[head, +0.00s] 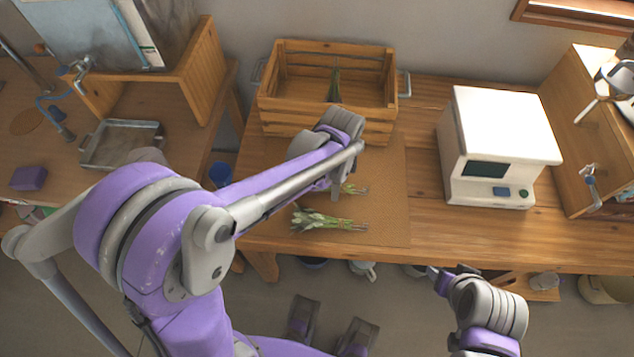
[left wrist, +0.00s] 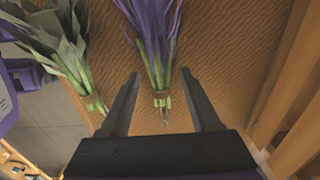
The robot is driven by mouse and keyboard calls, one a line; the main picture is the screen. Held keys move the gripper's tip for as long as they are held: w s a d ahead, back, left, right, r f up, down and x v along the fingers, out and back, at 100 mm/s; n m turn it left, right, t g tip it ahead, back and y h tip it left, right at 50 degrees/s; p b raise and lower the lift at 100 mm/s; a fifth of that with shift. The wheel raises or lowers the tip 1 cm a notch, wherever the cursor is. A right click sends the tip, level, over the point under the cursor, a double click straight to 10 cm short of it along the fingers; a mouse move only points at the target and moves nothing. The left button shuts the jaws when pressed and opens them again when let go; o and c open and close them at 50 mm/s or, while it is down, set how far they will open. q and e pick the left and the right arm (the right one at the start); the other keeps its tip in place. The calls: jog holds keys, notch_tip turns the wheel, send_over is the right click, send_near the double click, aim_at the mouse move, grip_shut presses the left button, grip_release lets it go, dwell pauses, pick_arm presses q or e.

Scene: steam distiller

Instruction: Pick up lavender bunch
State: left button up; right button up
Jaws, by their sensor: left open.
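The lavender bunch (left wrist: 155,40) has purple-blue leaves or flowers and green stems tied with a brown band. In the left wrist view its tied stems lie between the two fingertips of my left gripper (left wrist: 158,80), which is open. No finger clearly touches the bunch. In the head view my left arm hides most of that spot; only a small piece of a bunch (head: 355,189) shows beside it. My right gripper (head: 454,271) is in front of the table edge, away from the bunches; its jaw opening is unclear.
A grey-green bunch (head: 328,221) lies nearby on the brown mat (head: 388,215); it also shows in the left wrist view (left wrist: 62,48). A wooden crate (head: 290,118) behind holds a green bunch (head: 335,86). A white machine (head: 500,135) stands to the right.

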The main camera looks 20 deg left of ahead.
pick_arm(q)
grip_shut()
jog(key=shift+r, duration=0.15)
